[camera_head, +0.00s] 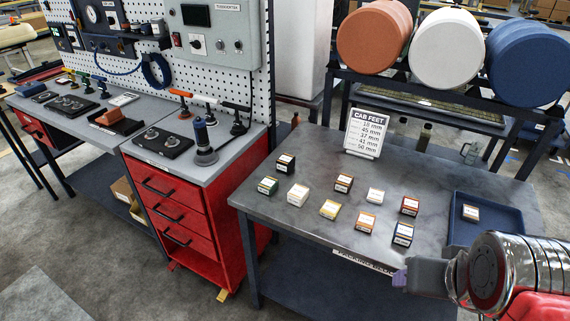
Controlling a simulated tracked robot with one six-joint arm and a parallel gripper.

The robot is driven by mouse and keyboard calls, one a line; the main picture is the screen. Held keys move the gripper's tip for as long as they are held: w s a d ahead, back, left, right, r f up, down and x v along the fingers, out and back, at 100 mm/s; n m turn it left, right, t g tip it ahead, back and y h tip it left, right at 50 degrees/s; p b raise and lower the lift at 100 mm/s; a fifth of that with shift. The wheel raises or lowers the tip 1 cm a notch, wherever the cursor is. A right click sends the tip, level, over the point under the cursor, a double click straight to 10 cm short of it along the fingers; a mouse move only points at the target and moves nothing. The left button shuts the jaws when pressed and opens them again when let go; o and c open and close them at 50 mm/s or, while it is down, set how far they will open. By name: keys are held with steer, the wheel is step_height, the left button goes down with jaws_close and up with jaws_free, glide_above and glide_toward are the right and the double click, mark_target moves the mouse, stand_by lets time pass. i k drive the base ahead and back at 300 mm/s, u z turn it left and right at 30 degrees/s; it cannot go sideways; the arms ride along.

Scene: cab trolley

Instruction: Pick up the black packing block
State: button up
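The black packing block (285,164) sits at the far left of the group of small blocks on the grey metal table. It is a dark cube with a pale label, and nothing is touching it. My gripper (402,279) is at the lower right, by the table's front edge, well to the right of and nearer than the black block. Its fingers are seen small and end-on, so I cannot tell whether they are open or shut. No block is visible in it.
Several other labelled blocks stand apart nearby: green (267,185), white (298,194), yellow (330,209), orange (365,222), red (409,206) and blue (402,234). A blue tray (510,222) holds one block. A "CAB FEET" sign (366,133) stands behind. A red drawer trolley (180,208) is left.

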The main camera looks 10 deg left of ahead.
mark_target(286, 163)
steer(key=u, duration=0.55)
steer(key=i, duration=0.4)
steer(key=u, duration=2.15)
